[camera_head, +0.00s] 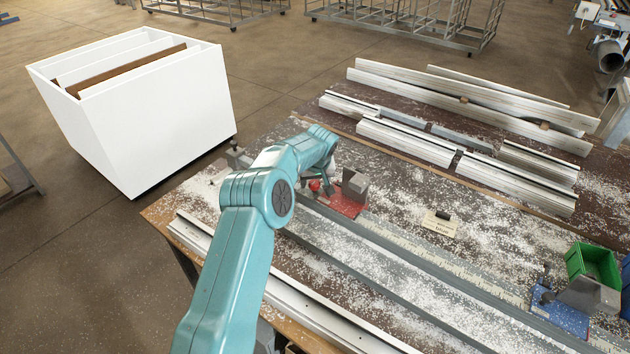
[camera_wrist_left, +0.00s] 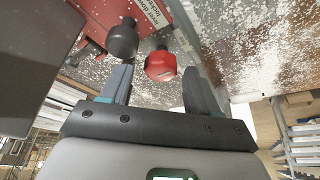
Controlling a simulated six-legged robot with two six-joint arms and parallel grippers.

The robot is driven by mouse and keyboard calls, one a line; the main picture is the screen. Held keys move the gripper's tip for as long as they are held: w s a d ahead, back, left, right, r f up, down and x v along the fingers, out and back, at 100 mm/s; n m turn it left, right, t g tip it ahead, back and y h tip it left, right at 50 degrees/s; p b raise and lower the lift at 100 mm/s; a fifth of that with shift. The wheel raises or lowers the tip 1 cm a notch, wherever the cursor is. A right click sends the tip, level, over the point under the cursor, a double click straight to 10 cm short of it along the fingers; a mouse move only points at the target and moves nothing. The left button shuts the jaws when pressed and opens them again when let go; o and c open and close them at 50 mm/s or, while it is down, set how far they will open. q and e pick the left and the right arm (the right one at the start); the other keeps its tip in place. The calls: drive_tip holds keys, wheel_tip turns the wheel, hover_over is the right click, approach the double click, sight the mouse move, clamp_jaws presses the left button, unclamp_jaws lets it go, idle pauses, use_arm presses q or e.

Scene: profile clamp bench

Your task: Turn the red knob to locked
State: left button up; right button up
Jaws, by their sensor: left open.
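The red knob (camera_head: 314,186) is small in the head view, by the red clamp base (camera_head: 348,206) on the bench. In the left wrist view the red knob (camera_wrist_left: 160,66) has a pale mark on its face. My left gripper (camera_wrist_left: 156,76) is open, and the knob appears between its two fingertips, with gaps on both sides. Whether the fingers reach around it in depth I cannot tell. A dark round knob (camera_wrist_left: 122,40) is beside it, near the left finger. In the head view my teal left arm largely hides the gripper. My right gripper is not in view.
A grey block (camera_head: 355,186) stands on the red base. A blue clamp base (camera_head: 560,314) and a green bin (camera_head: 592,262) are at the right. A white cabinet (camera_head: 165,118) stands left of the bench.

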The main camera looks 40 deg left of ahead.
use_arm(q)
drive_tip(key=shift+w+a+f, duration=0.1)
drive_tip(key=shift+w+f, duration=0.05)
drive_tip(key=shift+f, duration=0.15)
drive_tip(key=shift+s+d+r, duration=0.4)
drive_tip(key=shift+s+r, duration=0.1)
drive_tip(key=shift+r, duration=0.05)
drive_tip(key=shift+w+a+f, duration=0.2)
drive_tip(key=shift+f, duration=0.05)
drive_tip(key=c, duration=0.3)
drive_tip(key=shift+w+a+f, duration=0.1)
drive_tip(key=shift+w+f, duration=0.1)
drive_tip(key=c, duration=0.6)
drive_tip(key=shift+s, duration=0.1)
drive_tip(key=shift+c, duration=0.6)
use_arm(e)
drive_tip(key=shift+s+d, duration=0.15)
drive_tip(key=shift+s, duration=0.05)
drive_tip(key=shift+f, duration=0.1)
